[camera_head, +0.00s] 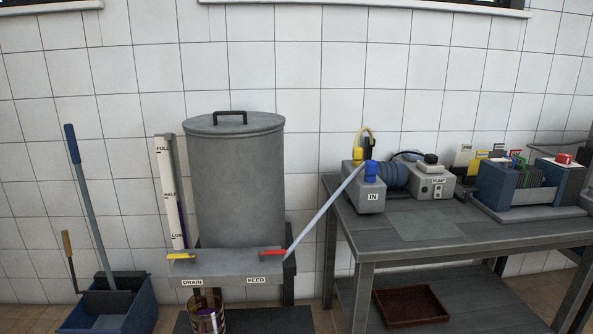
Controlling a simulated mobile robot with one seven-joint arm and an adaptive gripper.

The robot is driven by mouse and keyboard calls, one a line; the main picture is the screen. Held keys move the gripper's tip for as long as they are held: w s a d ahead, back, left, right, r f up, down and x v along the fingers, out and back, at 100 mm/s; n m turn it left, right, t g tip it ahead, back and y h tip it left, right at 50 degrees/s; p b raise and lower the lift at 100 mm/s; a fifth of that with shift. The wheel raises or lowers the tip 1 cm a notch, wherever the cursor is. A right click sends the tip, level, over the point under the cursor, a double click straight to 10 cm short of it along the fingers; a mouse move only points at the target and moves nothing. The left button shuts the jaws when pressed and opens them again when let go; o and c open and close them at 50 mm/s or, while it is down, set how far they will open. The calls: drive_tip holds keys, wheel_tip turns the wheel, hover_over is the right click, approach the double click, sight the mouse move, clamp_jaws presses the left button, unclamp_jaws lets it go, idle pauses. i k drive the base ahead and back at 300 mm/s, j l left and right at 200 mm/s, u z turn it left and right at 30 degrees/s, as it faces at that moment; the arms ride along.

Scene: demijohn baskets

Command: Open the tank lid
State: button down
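The tank (240,190) is a tall grey metal cylinder against the tiled wall, left of the middle in the head view. Its round grey lid (262,123) sits flat on top and looks closed. A dark bar handle (230,113) stands up from the lid. My gripper is not in view.
A level gauge (169,190) stands left of the tank. A shelf in front carries yellow drain (181,257) and red feed (272,253) levers. A pale hose (325,210) slants to the IN unit (364,188) on the grey table (470,236). A blue mop bucket (140,305) stands left.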

sight(237, 121)
drive_tip(key=i+j+z, duration=0.1)
drive_tip(key=i+j, duration=0.15)
drive_tip(key=i, duration=0.25)
drive_tip(key=i+j+z, duration=0.15)
drive_tip(key=i+j, duration=0.15)
drive_tip(key=i, duration=0.15)
drive_tip(key=i+j+z, duration=0.1)
drive_tip(key=i+j, duration=0.25)
drive_tip(key=i, duration=0.15)
